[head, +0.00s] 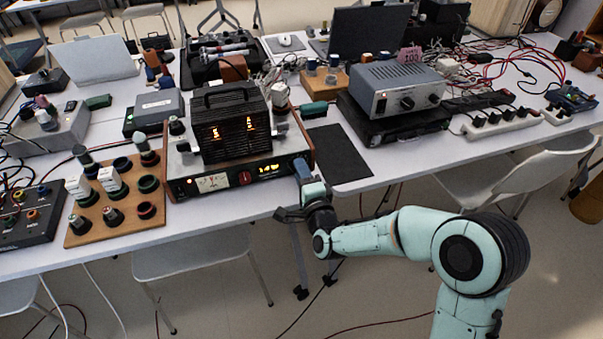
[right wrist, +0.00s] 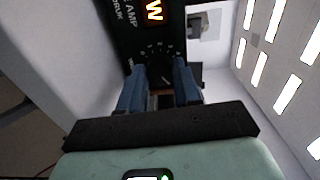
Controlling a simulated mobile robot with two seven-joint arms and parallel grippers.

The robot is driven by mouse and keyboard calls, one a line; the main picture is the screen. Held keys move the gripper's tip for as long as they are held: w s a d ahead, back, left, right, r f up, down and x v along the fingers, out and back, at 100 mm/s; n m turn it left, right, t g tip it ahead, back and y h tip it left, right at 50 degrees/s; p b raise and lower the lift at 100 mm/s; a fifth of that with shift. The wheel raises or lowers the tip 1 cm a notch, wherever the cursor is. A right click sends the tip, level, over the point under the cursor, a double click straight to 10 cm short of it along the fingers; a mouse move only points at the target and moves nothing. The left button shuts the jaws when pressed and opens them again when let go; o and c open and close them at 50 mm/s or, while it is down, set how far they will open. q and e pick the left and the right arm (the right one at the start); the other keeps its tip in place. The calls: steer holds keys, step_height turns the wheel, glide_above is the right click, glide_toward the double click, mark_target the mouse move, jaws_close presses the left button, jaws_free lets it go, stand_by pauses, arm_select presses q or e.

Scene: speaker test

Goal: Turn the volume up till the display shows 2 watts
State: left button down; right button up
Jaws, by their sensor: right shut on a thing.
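The amplifier (head: 280,178) sits at the table's front edge in the head view, with wooden sides, a black cage on top and glowing tubes. Its lit orange display (head: 268,168) seems to read about 1.4; in the right wrist view only a W of the display (right wrist: 154,10) shows. My right gripper (head: 301,167) is at the right end of the front panel. In the right wrist view its blue fingers (right wrist: 160,80) are shut on the volume knob (right wrist: 160,72), under a dial of small numbers. The fingers partly hide the knob. My left gripper is not in view.
A red knob (head: 245,178) and a meter (head: 212,183) are left of the display. A wooden board (head: 85,232) with tubes and sockets stands to the left. A dark mat (head: 340,153) lies to the right. A chair (head: 530,178) stands at the right.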

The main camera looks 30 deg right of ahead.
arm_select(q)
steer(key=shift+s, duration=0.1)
arm_select(e)
steer(key=shift+r+m, duration=0.1)
steer(key=shift+m, duration=0.2)
steer(key=o, duration=1.1)
steer(key=shift+w, duration=0.1)
steer(key=shift+c, duration=0.2)
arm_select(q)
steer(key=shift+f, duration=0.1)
